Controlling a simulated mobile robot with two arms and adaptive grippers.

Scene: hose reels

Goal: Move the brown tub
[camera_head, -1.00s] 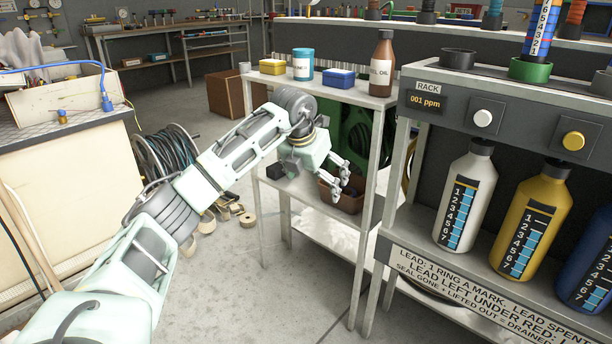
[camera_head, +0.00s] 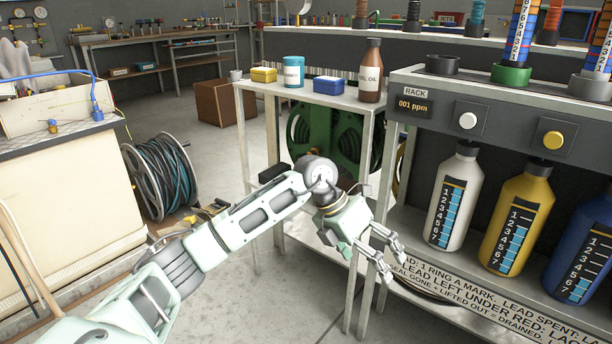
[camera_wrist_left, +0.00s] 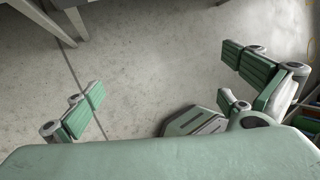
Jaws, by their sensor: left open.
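I cannot make out the brown tub in either current view; my left arm covers much of the lower shelf of the small grey table (camera_head: 368,140). My left gripper (camera_head: 391,263) is at the table's front right leg, beside the rack with the bottles. Its fingers are spread and hold nothing. In the left wrist view the open fingers (camera_wrist_left: 160,85) have only bare concrete floor between them. My right gripper is not in view.
A brown bottle (camera_head: 371,72), a blue-white can (camera_head: 293,71), a yellow box (camera_head: 263,74) and a blue box (camera_head: 328,85) stand on the tabletop. A cable reel (camera_head: 160,177) and brown carton (camera_head: 222,102) stand left. The rack (camera_head: 440,104) blocks the right.

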